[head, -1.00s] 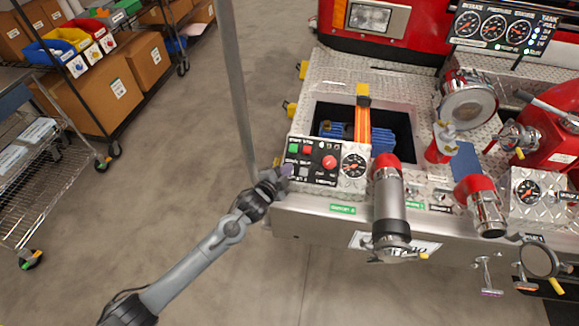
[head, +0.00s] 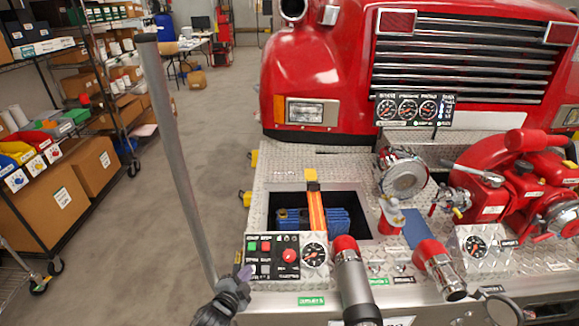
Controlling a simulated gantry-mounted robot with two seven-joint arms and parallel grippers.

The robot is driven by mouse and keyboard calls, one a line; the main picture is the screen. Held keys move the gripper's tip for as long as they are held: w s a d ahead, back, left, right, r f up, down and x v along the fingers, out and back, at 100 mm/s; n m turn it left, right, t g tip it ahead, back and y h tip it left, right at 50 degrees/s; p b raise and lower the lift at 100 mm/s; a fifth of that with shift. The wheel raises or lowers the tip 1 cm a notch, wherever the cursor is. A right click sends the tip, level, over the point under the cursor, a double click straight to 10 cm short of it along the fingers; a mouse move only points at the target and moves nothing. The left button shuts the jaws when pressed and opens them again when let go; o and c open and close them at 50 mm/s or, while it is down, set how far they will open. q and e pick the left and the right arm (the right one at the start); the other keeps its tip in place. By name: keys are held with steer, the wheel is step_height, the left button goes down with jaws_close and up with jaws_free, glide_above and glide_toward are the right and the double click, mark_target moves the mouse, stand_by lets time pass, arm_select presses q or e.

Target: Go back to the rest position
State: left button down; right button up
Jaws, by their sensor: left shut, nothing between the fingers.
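My left gripper (head: 241,279) is at the bottom of the head view, shut and empty. Its fingertips are at the lower left corner of the control panel (head: 268,244), which has green, red and dark buttons and a round red knob. I cannot tell whether they touch the panel. Most of my left arm is below the picture. My right gripper is not in view.
A round gauge (head: 314,255) sits beside the panel. A bay with a blue part (head: 325,217) and orange strap lies behind. A grey pole (head: 177,150) rises at left.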

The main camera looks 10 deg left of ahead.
arm_select(q)
steer(key=s+d+f+g, duration=0.1)
steer(key=s+f+g, duration=0.1)
steer(key=s+f, duration=0.6)
steer(key=s+f+n+g+y, duration=0.15)
steer(key=s+n+g, duration=0.4)
steer(key=s, duration=1.55)
steer(key=s+a+r+n+g, duration=0.35)
steer(key=s+r+n, duration=0.3)
steer(key=s, duration=0.25)
step_height(320, 180, up, 31)
steer(key=p, duration=3)
steer(key=shift+d+m+y+p, duration=0.3)
steer(key=shift+y+p, duration=0.05)
